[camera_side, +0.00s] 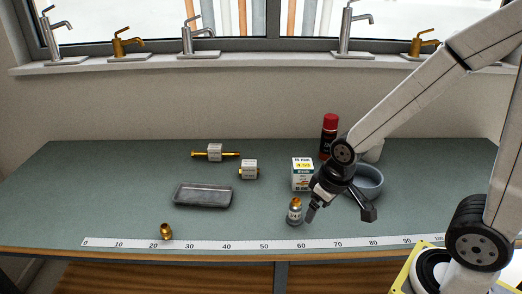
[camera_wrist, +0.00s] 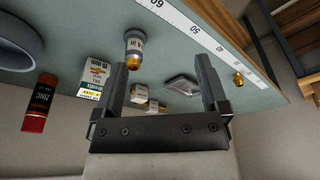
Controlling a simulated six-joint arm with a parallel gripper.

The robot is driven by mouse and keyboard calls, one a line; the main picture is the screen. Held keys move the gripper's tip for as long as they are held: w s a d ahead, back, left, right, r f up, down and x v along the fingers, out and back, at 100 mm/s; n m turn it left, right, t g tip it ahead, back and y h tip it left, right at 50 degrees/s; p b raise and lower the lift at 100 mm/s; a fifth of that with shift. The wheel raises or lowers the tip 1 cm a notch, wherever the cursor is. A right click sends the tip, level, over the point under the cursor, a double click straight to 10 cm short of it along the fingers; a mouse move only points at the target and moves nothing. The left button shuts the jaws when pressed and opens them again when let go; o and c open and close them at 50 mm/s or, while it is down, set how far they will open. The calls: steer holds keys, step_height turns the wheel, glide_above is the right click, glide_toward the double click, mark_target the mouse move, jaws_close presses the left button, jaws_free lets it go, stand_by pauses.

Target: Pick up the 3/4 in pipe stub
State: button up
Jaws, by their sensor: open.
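A short upright grey cylinder with a pale label and a copper-coloured end (camera_side: 295,211) stands near the front of the bench and looks like the 3/4 in pipe stub. Its label is too small to read surely. In the wrist view it (camera_wrist: 134,45) is beyond the tip of the left finger. My gripper (camera_side: 341,211) is open and empty, just right of the stub in the side view. Its two fingers also frame the wrist view (camera_wrist: 160,64). Two brass pieces with white labels, one longer (camera_side: 215,153) and one shorter (camera_side: 248,169), lie farther back.
A white labelled box (camera_side: 302,174), a red-capped can (camera_side: 329,135) and a grey bowl (camera_side: 370,182) stand behind my gripper. A dark tray (camera_side: 203,195) lies left of the stub. A brass fitting (camera_side: 166,231) sits by the white ruler (camera_side: 230,244) along the front edge.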

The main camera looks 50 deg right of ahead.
steer(key=shift+w+v, duration=0.55)
steer(key=shift+v, duration=1.95)
steer(key=w+d+m+t+y, duration=0.3)
steer(key=d+m+y, duration=0.25)
steer(key=m, duration=0.75)
steer(key=w+d+m+t+y, duration=0.4)
steer(key=d+m, duration=0.3)
steer(key=m, duration=0.6)
steer(key=g+y, duration=0.1)
glide_toward(295, 210)
steer(key=w, duration=0.1)
steer(key=w+f, duration=0.1)
steer(key=shift+w+f, duration=0.25)
steer(key=shift+w, duration=0.05)
steer(key=shift+f, duration=0.3)
steer(key=shift+x, duration=1.3)
